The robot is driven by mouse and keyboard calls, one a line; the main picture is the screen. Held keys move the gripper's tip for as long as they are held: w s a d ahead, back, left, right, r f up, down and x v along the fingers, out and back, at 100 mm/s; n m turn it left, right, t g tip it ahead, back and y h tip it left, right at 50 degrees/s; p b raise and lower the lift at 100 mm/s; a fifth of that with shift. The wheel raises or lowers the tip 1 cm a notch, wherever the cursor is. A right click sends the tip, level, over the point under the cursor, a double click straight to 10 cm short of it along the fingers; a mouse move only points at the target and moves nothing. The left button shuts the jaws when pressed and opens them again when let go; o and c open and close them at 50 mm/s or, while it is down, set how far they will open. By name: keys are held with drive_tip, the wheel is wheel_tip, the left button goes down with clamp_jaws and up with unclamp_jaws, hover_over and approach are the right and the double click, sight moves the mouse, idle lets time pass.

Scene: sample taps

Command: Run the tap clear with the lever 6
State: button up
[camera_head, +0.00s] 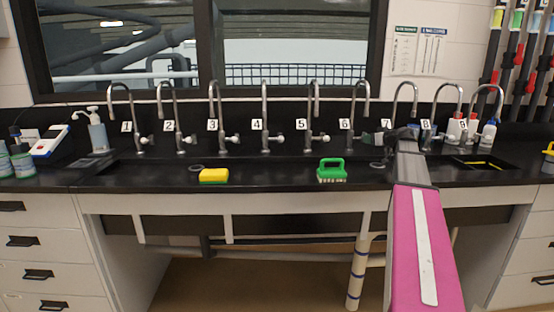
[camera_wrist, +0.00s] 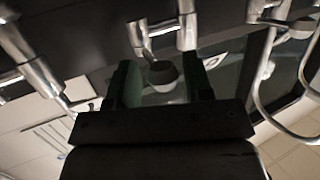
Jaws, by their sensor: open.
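Tap 6 (camera_head: 354,104) is a chrome gooseneck behind the black counter, with a white number 6 plate (camera_head: 345,123) beside it. My gripper (camera_head: 373,138) is just right of its base, where it largely hides the lever. In the wrist view, my gripper (camera_wrist: 160,72) is open, with dark green fingers on either side of a lever's rounded end (camera_wrist: 163,74). The lever end sits between the fingers with visible gaps, and the number is not readable there. A chrome valve body (camera_wrist: 140,36) shows beyond it. I cannot see whether water runs.
Neighbouring taps 5 (camera_head: 315,98) and 7 (camera_head: 402,95) stand close on both sides. A green brush (camera_head: 331,171) and a yellow sponge (camera_head: 213,176) lie near the counter's front edge. Bottles (camera_head: 489,134) stand at the right. The window is behind the taps.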

drive_tip(key=shift+w+d, duration=0.45)
drive_tip(key=shift+d, duration=0.5)
drive_tip(key=shift+w+d, duration=0.45)
drive_tip(key=shift+d, duration=0.5)
drive_tip(key=shift+w+d, duration=0.45)
drive_tip(key=shift+d, duration=0.5)
drive_tip(key=shift+a, duration=0.1)
drive_tip(key=shift+s, duration=0.1)
idle(1.1)
drive_tip(key=shift+s+a, duration=0.5)
drive_tip(key=shift+a, duration=0.6)
drive_tip(key=shift+s+a, duration=0.55)
drive_tip(key=shift+a, duration=0.5)
drive_tip(key=shift+s+a, duration=0.5)
drive_tip(key=shift+a, duration=0.6)
drive_tip(key=shift+w+d, duration=0.25)
drive_tip(key=shift+d, duration=0.15)
drive_tip(key=v, duration=0.7)
